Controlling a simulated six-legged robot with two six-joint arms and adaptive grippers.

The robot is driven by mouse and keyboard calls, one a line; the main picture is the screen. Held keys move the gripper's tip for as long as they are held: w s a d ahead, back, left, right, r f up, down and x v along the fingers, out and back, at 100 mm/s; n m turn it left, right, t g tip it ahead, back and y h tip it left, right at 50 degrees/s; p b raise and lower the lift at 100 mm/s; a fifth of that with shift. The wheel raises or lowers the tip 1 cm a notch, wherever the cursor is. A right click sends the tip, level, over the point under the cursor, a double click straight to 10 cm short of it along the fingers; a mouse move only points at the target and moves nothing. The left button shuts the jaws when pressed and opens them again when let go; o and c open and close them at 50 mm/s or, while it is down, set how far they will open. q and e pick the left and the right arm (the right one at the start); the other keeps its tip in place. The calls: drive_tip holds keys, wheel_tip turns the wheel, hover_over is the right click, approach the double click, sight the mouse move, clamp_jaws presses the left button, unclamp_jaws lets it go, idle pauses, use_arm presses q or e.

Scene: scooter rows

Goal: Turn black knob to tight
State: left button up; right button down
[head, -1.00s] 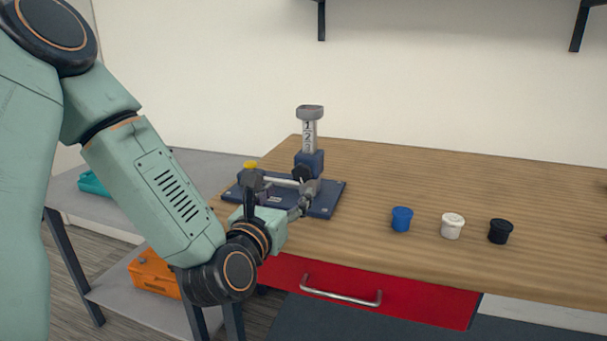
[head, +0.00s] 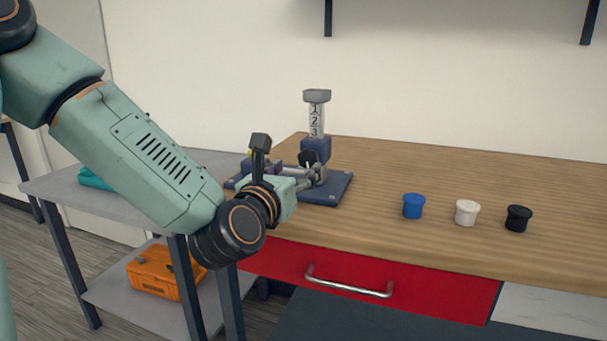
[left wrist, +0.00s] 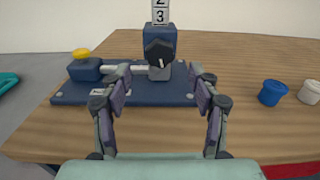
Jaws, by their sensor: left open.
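The black knob (left wrist: 159,53) sits on the front of a blue post (left wrist: 160,37) in the left wrist view, with a white line on its face that points down. The post rises from a blue base plate (left wrist: 68,97) and carries a column with numbers (head: 316,120). My left gripper (left wrist: 153,84) is open and empty. Its fingers are in front of the knob, one to each side, apart from it in the wrist view. My right gripper is not in view.
A yellow-topped part (left wrist: 82,53) stands on the plate's left. Blue (head: 413,206), white (head: 467,212) and black (head: 518,218) cups stand on the wooden bench (head: 450,180). A red drawer (head: 420,290) lies below. A grey side table (head: 60,187) stands left.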

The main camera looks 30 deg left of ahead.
sight(307, 159)
use_arm(q)
drive_tip(key=shift+x, duration=2.7)
drive_tip(key=shift+c, duration=0.3)
drive_tip(key=c, duration=1.1)
drive_tip(key=shift+m, duration=0.3)
